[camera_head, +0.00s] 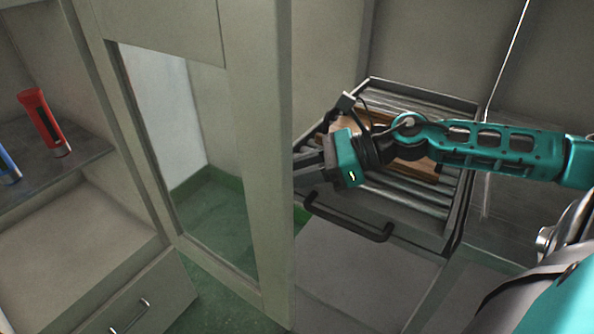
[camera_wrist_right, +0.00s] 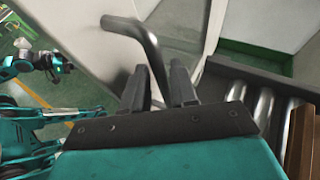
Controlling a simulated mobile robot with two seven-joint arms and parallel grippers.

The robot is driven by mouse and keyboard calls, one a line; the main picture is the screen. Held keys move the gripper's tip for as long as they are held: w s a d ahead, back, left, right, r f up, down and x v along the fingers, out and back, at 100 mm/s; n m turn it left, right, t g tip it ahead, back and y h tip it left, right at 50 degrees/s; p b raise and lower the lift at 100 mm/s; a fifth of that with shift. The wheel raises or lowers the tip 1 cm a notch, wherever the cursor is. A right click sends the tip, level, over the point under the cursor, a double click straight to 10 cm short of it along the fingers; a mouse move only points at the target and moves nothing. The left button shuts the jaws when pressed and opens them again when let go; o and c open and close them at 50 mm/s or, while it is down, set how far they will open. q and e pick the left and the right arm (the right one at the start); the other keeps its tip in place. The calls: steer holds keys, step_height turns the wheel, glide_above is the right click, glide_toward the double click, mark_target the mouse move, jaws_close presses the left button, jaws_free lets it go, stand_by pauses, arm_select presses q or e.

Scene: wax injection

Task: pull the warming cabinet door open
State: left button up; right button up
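The grey warming cabinet door (camera_head: 257,150) with a glass window stands swung out in the head view. Its bent metal bar handle (camera_wrist_right: 150,45) shows in the wrist view on the pale door panel (camera_wrist_right: 75,45); in the head view the handle is hidden behind the door's edge. My right gripper (camera_head: 308,163) reaches in from the right, its fingertips running up to that edge. In the wrist view the right gripper's dark fingers (camera_wrist_right: 163,88) lie on either side of the handle bar and appear shut on it. My left gripper does not show in the head view.
A roller tray (camera_head: 410,215) with a black front handle and a brown board (camera_head: 410,165) lies under my right arm. A shelf (camera_head: 75,160) at left holds a red flashlight-like object (camera_head: 42,120) and a blue one (camera_head: 8,168). Below is a drawer (camera_head: 145,300).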

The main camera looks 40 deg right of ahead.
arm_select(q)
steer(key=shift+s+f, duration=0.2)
arm_select(e)
jaws_close()
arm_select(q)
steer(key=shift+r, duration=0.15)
